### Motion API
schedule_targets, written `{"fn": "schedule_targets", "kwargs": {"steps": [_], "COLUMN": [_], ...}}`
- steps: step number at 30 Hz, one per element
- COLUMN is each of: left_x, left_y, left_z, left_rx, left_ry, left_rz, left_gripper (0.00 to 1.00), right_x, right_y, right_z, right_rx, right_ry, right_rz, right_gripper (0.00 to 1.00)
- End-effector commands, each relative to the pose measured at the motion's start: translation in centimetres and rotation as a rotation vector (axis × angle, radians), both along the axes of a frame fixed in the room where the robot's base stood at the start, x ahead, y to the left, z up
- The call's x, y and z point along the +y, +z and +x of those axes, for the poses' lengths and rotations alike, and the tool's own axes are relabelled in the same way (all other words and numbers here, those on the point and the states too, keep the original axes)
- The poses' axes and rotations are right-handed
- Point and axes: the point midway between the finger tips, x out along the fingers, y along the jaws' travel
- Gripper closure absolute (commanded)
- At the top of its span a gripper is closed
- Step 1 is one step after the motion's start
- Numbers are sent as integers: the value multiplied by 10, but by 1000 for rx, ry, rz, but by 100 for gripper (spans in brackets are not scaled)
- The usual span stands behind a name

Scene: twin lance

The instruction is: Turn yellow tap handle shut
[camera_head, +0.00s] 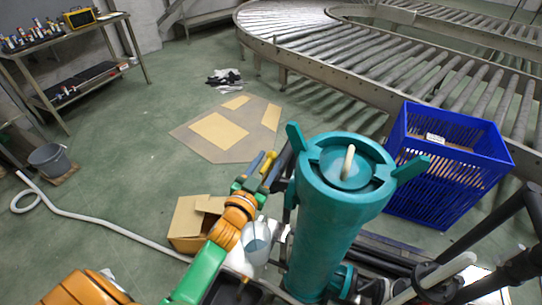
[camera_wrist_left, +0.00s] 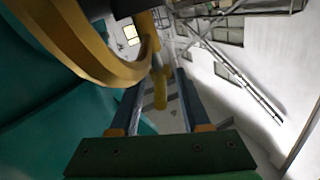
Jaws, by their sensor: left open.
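The yellow tap handle (camera_head: 269,167) shows as a small yellow piece beside the teal cylinder (camera_head: 337,222) in the head view. In the left wrist view the yellow handle (camera_wrist_left: 160,92) stands between the two blue fingers, with a visible gap on either side. My left gripper (camera_head: 261,164) is open around it. Whether either finger touches the handle cannot be told. A large curved yellow band (camera_wrist_left: 130,70) crosses the upper left of the wrist view. The handle's mount is hidden. My right gripper is not in view.
A blue crate (camera_head: 440,185) stands right of the cylinder, near the roller conveyor (camera_head: 370,60). A cardboard box (camera_head: 188,222) lies close to my left arm.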

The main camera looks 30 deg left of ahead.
Motion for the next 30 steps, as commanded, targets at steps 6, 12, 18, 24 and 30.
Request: {"fn": "schedule_targets", "kwargs": {"steps": [6, 12, 18, 24, 30], "left_x": [1, 1, 1, 1, 2], "left_y": [0, 0, -1, 0, 0], "left_z": [17, 18, 18, 18, 18], "left_rx": [0, 1, 1, 1, 3], "left_ry": [0, 0, 0, -2, -42], "left_rz": [-1, -1, -1, 0, 6], "left_gripper": [53, 53, 99, 100, 100], "right_x": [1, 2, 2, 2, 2], "right_y": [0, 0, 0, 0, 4], "right_z": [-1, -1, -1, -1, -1], "right_rx": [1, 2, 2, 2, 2], "right_ry": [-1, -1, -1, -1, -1], "right_rz": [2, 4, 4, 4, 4], "right_gripper": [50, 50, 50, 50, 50]}}
